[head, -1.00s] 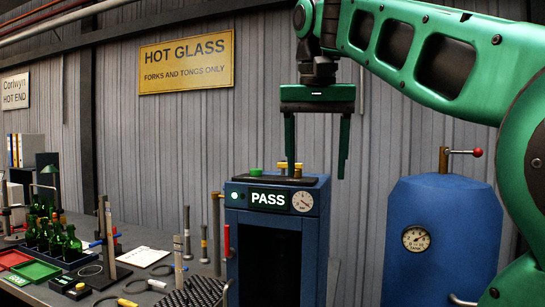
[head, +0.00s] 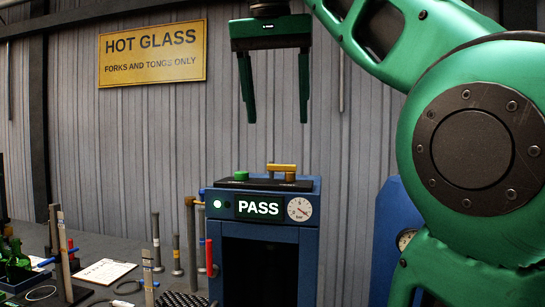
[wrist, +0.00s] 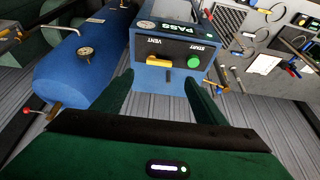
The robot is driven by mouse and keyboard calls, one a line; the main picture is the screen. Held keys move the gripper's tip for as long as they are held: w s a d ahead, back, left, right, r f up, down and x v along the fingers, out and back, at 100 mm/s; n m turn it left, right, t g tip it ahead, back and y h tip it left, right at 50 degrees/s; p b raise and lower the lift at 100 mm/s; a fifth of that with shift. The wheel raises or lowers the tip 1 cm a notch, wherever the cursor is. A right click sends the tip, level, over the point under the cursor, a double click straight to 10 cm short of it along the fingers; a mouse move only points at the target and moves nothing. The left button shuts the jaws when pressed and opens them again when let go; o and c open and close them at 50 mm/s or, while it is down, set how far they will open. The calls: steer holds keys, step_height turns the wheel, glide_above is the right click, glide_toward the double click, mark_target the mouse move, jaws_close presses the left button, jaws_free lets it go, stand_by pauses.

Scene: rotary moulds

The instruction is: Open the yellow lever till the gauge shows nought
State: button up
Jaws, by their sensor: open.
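The yellow lever (head: 282,167) sits on top of a blue cabinet (head: 262,235), beside a green button. In the wrist view the lever (wrist: 158,63) lies under the word VENT, and the green button (wrist: 194,61) is under START. The gauge (head: 299,209) is a white dial on the cabinet's front, right of a lit PASS display (head: 259,208). Its needle seems to point down and right; the figures are too small to read. My gripper (head: 277,121) is open and empty, fingers pointing down, above the lever and apart from it.
A second blue tank (head: 385,235) with its own dial stands at the right, mostly behind my arm. A red-handled rod (head: 209,257) is at the cabinet's left side. A bench (head: 120,255) with upright tools and a clipboard lies left. A yellow sign (head: 152,54) hangs behind.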

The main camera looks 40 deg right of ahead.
steer(key=shift+x, duration=4.85)
steer(key=shift+d, duration=0.1)
steer(key=shift+c, duration=0.6)
steer(key=c, duration=0.9)
